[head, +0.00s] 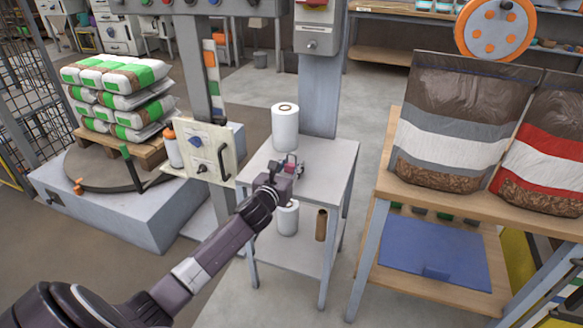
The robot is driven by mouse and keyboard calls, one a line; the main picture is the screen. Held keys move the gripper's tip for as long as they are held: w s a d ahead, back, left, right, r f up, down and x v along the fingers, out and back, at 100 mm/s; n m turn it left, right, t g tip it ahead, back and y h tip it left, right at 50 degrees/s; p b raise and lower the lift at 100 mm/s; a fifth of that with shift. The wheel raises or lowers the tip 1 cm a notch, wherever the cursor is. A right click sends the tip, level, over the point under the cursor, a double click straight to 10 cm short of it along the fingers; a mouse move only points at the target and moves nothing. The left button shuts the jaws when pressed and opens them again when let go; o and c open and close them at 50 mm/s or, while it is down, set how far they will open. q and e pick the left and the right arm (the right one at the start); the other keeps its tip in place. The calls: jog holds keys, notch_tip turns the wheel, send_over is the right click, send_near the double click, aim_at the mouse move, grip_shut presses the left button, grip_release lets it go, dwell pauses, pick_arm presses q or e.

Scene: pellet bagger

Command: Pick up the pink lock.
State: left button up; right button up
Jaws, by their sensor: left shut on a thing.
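The pink lock (292,158) is a small pink shape at the tip of my left gripper (288,171), over the top of a small grey two-level table (325,172). My left gripper is shut on the lock, and its fingers hide part of it. I cannot tell whether the lock touches the tabletop or is held just above it. My right gripper is not in view.
A white roll (285,128) stands on the tabletop just behind the lock. A second white roll (288,220) and a brown tube (321,225) stand on the lower shelf. Filled bags (455,125) stand on a wooden bench right.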

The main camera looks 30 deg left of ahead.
aim_at(291, 154)
pick_arm(q)
jog(key=shift+c, duration=1.3)
jog(key=shift+r, duration=0.1)
grip_shut()
